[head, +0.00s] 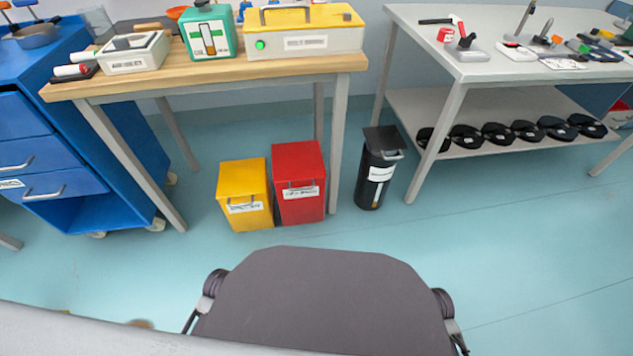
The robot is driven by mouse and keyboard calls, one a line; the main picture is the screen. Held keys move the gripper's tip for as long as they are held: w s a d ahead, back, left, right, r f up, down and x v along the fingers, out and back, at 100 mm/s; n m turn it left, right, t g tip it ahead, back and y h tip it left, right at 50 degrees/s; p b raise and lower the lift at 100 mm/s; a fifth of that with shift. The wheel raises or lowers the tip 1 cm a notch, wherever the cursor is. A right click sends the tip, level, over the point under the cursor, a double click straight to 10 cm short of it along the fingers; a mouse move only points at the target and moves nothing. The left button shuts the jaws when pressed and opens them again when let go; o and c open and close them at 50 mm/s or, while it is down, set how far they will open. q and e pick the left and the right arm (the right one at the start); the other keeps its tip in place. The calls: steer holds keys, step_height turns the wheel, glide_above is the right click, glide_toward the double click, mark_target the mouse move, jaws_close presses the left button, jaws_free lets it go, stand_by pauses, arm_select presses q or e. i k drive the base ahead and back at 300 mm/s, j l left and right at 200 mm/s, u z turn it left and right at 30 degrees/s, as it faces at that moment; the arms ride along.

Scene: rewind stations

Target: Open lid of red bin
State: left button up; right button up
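The red bin (298,206) stands on the floor under the front edge of the wooden-topped table. Its red lid (296,160) lies flat on top and looks closed. A dark handle and a white label show on its front. My grippers are not in the head view, so their state and distance from the bin cannot be seen.
A yellow bin (244,190) stands close on the red bin's left. A black bin (377,170) is to its right, past a leg of the wooden table (205,72). A blue drawer cabinet (60,150) stands left. The floor (150,260) before the bins is clear.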

mark_target(298, 161)
steer(key=i+l, duration=0.2)
steer(key=l, duration=0.15)
steer(key=i+l, duration=0.15)
steer(key=l, duration=0.25)
steer(key=i+l, duration=0.2)
steer(key=l, duration=0.15)
